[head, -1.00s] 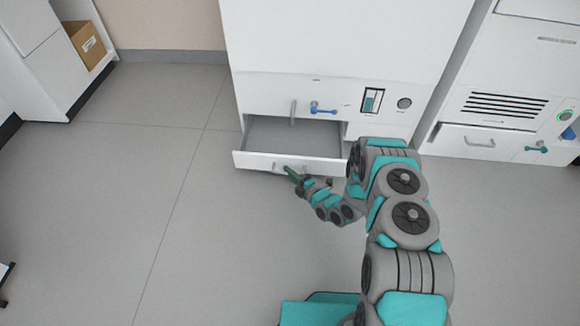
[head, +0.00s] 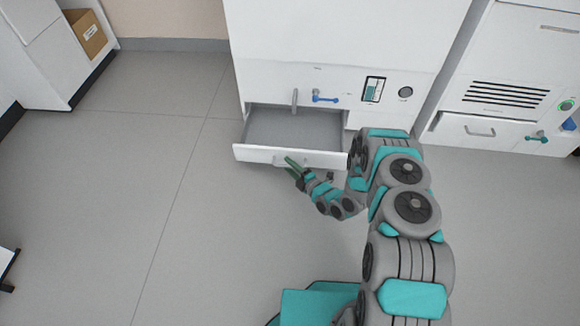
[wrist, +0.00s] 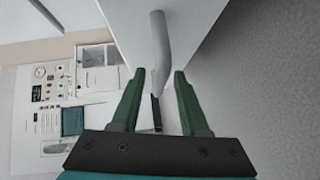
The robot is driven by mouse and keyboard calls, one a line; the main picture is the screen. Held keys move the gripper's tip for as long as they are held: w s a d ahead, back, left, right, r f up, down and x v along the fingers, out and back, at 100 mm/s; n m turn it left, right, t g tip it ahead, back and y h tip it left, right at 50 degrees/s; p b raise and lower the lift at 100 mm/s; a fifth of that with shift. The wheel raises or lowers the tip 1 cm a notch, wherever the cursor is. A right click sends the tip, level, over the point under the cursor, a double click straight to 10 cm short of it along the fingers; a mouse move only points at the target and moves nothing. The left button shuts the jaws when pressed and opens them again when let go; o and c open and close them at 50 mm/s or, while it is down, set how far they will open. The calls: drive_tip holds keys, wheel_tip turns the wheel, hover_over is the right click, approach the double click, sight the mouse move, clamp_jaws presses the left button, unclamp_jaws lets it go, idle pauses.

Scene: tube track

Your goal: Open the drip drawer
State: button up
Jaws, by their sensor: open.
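The drip drawer (head: 262,153) is pulled out of the white cabinet. Its grey inside shows empty in the head view. My gripper (head: 289,162) is at the drawer's front, by its handle. In the wrist view the grey bar handle (wrist: 161,50) runs down toward the gap between my two green fingers (wrist: 159,85). The fingers are apart, with the handle's lower end between or just beyond them; I cannot tell if they touch it. In the head view the gripper hides most of the handle.
Above the drawer are a grey spout (head: 294,100), a blue tap (head: 325,98), a level gauge (head: 373,89) and a round knob (head: 405,93). A second white cabinet with a closed drawer (head: 470,130) stands at right. The floor (head: 110,190) at left is clear.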

drive_tip(key=v, duration=0.7)
drive_tip(key=shift+s+d, duration=0.25)
drive_tip(key=shift+s, duration=0.05)
drive_tip(key=shift+d, duration=0.1)
idle(0.5)
